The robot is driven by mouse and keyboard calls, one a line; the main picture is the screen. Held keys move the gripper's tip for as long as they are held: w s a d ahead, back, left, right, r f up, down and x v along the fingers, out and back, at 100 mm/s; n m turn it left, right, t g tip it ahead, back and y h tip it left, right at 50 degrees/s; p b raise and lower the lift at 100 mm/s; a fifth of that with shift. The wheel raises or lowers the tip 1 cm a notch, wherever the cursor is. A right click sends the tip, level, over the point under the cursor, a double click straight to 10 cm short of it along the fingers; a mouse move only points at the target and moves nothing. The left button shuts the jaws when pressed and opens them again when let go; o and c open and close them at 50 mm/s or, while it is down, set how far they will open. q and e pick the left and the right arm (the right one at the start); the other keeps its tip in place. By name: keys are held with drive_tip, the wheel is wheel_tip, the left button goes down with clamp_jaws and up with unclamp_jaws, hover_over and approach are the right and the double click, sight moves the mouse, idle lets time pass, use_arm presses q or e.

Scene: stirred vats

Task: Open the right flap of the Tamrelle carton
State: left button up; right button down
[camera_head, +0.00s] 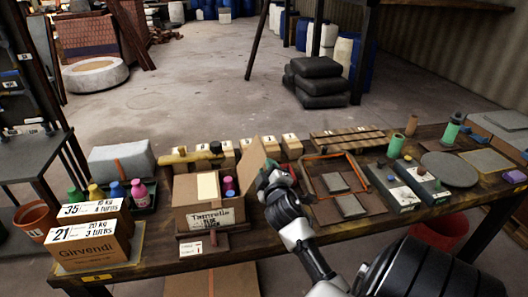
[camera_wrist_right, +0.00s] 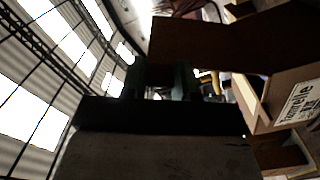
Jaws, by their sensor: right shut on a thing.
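The Tamrelle carton (camera_head: 208,220) stands on the wooden table in the head view, its printed front facing me. Its top is at least partly open, showing a cream piece and small pink and purple bottles (camera_head: 229,187). Its right flap (camera_head: 251,162) stands raised at the right edge. My right gripper (camera_head: 270,170) is at the flap's right side, shut on it. In the right wrist view the gripper fingers (camera_wrist_right: 163,80) meet the brown flap (camera_wrist_right: 215,42), with the carton's labelled side (camera_wrist_right: 292,103) at the right. The exact grip is dark. My left gripper is out of view.
The Girvendi boxes (camera_head: 92,245) and small bottles stand left of the carton. Cream blocks and a yellow-handled tool lie behind it. An orange-framed tray (camera_head: 335,155) with grey plates lies right of my right gripper. Grey boxes (camera_head: 393,187) stand farther right.

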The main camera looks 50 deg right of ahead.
idle(0.4)
drive_tip(key=c, duration=1.1)
unclamp_jaws()
drive_tip(key=shift+f, duration=0.1)
drive_tip(key=b+v, duration=0.1)
drive_tip(key=v, duration=1)
drive_tip(key=shift+b, duration=0.4)
drive_tip(key=shift+w, duration=0.1)
